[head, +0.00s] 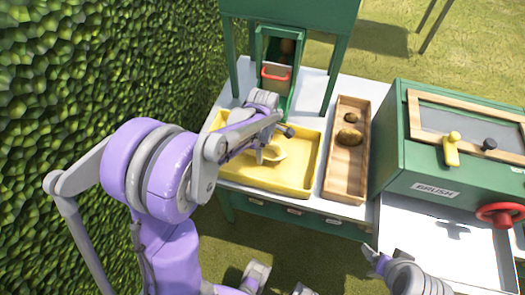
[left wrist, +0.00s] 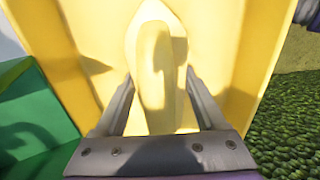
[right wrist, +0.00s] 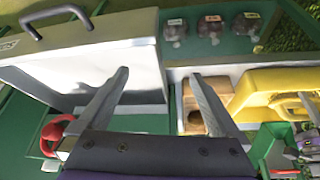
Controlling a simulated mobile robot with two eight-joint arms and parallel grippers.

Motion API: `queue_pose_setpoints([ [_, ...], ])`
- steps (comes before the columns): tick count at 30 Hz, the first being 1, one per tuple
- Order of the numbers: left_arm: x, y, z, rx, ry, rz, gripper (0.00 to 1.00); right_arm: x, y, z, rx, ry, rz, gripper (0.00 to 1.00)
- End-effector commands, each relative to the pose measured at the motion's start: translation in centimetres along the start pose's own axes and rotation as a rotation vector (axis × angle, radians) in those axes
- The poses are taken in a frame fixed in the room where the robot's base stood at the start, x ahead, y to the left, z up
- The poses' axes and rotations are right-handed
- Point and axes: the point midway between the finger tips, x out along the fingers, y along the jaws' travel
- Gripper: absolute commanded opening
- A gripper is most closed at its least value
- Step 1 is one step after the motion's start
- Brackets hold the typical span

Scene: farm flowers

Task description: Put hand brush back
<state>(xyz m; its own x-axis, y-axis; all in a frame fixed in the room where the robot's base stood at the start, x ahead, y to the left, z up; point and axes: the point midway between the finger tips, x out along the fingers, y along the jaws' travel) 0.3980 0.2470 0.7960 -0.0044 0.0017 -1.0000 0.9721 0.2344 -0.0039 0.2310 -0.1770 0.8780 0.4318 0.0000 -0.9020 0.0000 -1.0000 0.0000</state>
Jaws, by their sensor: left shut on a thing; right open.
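My left gripper (head: 273,140) is low over the yellow tray (head: 232,174) and shut on a pale yellow tool (head: 275,153). In the left wrist view the tool (left wrist: 156,50) is a long rounded shape between the fingers, over the tray floor. Its bristles or scoop end do not show clearly, so I cannot tell whether it is the hand brush. The green machine (head: 395,165) at right carries the label BRUSH (head: 437,190). My right gripper (head: 373,259) is open and empty in front of the table; its spread fingers show in the right wrist view (right wrist: 158,80).
A wooden tray (head: 345,178) with brown lumps stands between the yellow tray and the machine. A green chute with a red handle (head: 277,74) stands behind. A red wheel (head: 500,214) and a yellow lever (head: 451,150) stick out of the machine. A hedge (head: 70,70) borders the left.

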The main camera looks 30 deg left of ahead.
Motion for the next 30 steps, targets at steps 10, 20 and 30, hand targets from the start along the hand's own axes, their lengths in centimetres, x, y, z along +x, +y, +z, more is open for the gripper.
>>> queue_pose_setpoints([
  [10, 1.1, 0.0, 0.0, 0.0, 0.0, 0.0, 0.02, 0.1, 0.0, 0.1, 0.0, 0.0, 0.0, 0.99],
  [20, 1.4, 0.0, 0.0, 0.0, 0.0, 0.0, 1.0, 0.3, 0.0, 0.2, 0.0, -0.001, 0.0, 0.99],
  [30, 0.3, 0.0, 0.0, 0.0, 0.0, 0.001, 1.0, 0.0, 0.0, 0.0, 0.0, 0.0, 0.0, 0.99],
])
